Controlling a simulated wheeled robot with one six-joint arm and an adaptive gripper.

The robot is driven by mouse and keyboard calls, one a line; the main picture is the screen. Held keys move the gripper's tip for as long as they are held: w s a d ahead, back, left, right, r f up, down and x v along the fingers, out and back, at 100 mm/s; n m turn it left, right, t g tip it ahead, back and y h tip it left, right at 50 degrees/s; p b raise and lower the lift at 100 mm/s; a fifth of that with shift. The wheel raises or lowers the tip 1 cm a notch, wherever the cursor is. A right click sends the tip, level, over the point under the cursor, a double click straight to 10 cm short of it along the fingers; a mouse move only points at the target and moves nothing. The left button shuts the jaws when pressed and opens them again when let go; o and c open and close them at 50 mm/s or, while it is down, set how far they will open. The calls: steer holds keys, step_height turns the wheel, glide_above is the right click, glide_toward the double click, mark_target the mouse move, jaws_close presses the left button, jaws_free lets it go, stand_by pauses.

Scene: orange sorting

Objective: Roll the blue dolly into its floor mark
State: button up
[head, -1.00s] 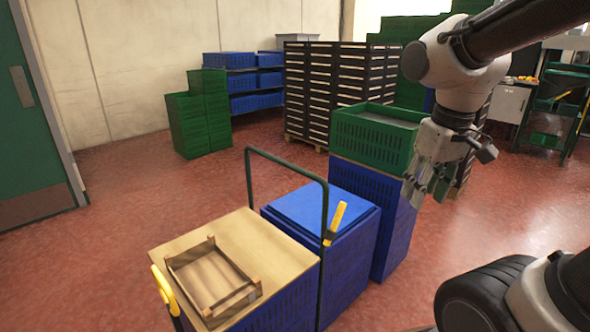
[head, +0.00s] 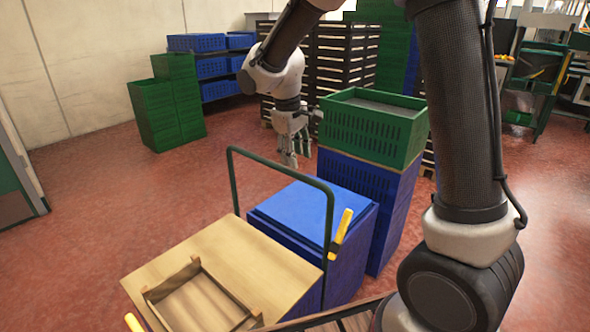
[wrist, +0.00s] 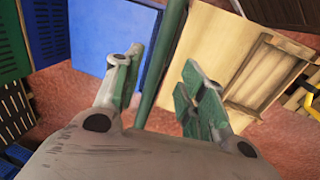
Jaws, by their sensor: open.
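A dark green tubular handle (head: 283,167) stands between a blue-lidded stack (head: 305,211) and a wood-topped stack (head: 215,262). The blue-lidded stack is probably the blue dolly, though its wheels are hidden. My gripper (head: 294,161) is open and empty, pointing down near the handle's top bar. No floor mark is visible.
A green crate (head: 372,128) tops a blue crate stack (head: 366,200) right of the blue-lidded stack. A wooden tray (head: 200,295) lies on the wood top. Green crates (head: 165,110) and dark pallets (head: 345,60) stand behind. Red floor (head: 110,195) is clear on the left.

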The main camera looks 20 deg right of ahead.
mark_target(299, 174)
steer(key=f, duration=0.4)
steer(key=d+f, duration=0.1)
steer(key=f, duration=0.1)
steer(key=shift+w+d+f, duration=0.1)
steer(key=shift+w+f, duration=0.1)
steer(key=shift+w, duration=0.15)
jaws_close()
